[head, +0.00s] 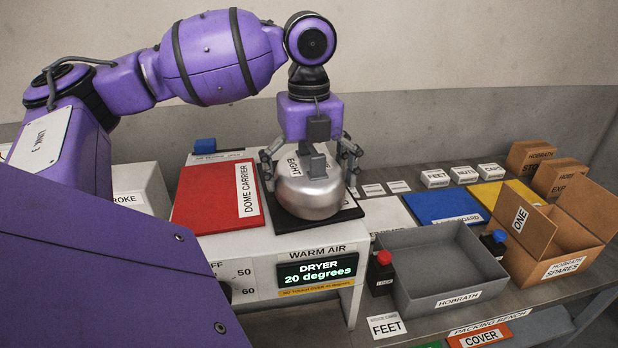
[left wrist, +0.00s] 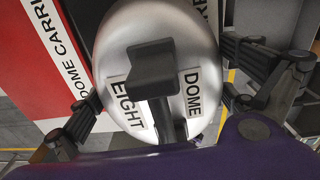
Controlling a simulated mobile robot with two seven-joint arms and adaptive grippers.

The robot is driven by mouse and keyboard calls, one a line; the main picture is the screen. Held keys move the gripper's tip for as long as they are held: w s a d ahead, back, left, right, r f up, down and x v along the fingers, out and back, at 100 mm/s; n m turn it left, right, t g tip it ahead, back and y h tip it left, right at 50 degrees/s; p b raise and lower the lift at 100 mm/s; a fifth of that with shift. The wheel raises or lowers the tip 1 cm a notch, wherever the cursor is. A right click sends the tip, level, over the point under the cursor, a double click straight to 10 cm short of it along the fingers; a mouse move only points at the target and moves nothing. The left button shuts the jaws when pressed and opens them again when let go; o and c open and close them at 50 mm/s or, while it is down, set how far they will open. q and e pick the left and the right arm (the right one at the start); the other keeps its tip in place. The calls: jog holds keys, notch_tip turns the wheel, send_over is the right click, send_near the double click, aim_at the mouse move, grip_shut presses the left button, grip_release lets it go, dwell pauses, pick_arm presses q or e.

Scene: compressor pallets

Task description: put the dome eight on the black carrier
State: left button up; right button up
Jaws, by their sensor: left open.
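The dome eight (head: 310,196) is a silver rounded dome with white EIGHT and DOME labels. It sits on the black carrier (head: 349,211), a flat dark plate on top of the dryer (head: 290,243). My left gripper (head: 311,168) is over the dome from above, with its fingers open on either side. In the left wrist view the dome (left wrist: 190,50) fills the middle, and the open fingers (left wrist: 165,112) stand apart from its sides. A dark block hides part of the dome there. My right gripper is not in view.
A red plate labelled DOME CARRIER (head: 205,196) lies left of the black carrier. Right are a grey HOBRATH tray (head: 440,295), an open spares box (head: 560,235), a blue plate (head: 440,206) and a red button (head: 384,258). The dryer display reads 20 degrees.

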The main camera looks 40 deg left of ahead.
aim_at(309, 147)
pick_arm(q)
notch_tip(309, 147, up, 12)
jog(key=shift+r, duration=0.1)
dwell(0.4)
dwell(0.4)
